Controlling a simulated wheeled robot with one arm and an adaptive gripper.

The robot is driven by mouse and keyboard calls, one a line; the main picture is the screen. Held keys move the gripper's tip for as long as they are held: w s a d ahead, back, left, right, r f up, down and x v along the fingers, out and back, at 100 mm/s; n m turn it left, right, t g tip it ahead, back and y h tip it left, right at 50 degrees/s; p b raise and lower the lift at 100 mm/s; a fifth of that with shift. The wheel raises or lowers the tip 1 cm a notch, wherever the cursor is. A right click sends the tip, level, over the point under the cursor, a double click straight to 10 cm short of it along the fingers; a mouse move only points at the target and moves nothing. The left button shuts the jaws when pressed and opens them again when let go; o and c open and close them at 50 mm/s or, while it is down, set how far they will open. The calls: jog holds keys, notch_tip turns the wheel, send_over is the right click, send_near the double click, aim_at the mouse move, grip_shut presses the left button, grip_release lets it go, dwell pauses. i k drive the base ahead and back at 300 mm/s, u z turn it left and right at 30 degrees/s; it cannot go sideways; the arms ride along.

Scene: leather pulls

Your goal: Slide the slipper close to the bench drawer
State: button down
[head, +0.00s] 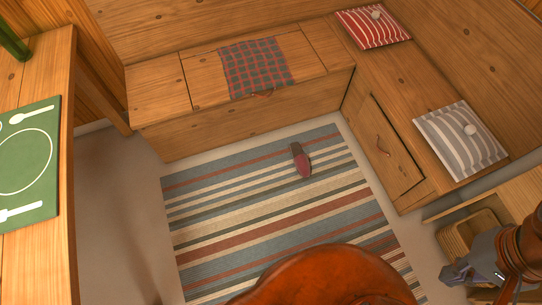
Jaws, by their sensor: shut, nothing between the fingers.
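The slipper (301,160), dark red with a grey-brown end, lies on the striped rug (250,215), near its far right part. The bench drawer (397,160) is a wooden front with a leather pull in the side of the right-hand bench. It is to the right of the slipper, with a strip of rug and floor between them. A dark line runs along its edge; I cannot tell whether it is fully closed. My gripper (452,274) is grey, at the lower right, shut and empty, well apart from the slipper. Its fingertips are small in view.
The back bench (220,125) has a checked cloth (255,68) and a leather pull. Striped cushions (460,140) lie on the right bench. A basket (465,232) is near my gripper. A rounded reddish-brown wooden piece (325,278) blocks the bottom middle. A table (62,130) stands left.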

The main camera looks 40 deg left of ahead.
aim_at(300, 160)
jog(key=u, duration=0.5)
jog(key=i, duration=1.05)
jog(key=u, duration=2.75)
